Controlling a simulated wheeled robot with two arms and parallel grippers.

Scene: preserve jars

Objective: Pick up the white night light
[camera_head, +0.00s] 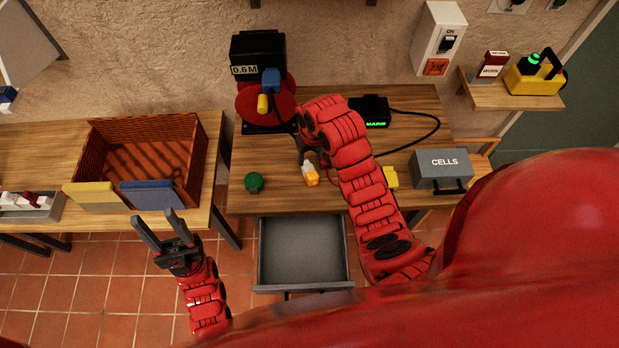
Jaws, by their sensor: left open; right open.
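A small white object with an orange-yellow end, which looks like the white night light (309,172), lies on the wooden workbench (290,200) just left of my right arm. My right gripper (303,156) is open, just behind and above it, partly hidden by its own wrist. I cannot tell whether it touches the light. My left gripper (160,228) is open and empty, over the tiled floor in front of the left table.
A green round thing (254,183) and a yellow block (390,177) lie on the bench. A grey CELLS box (441,168) stands at right, a black 0.6M device with a red disc (264,105) at back. An empty grey drawer (302,282) stands open in front.

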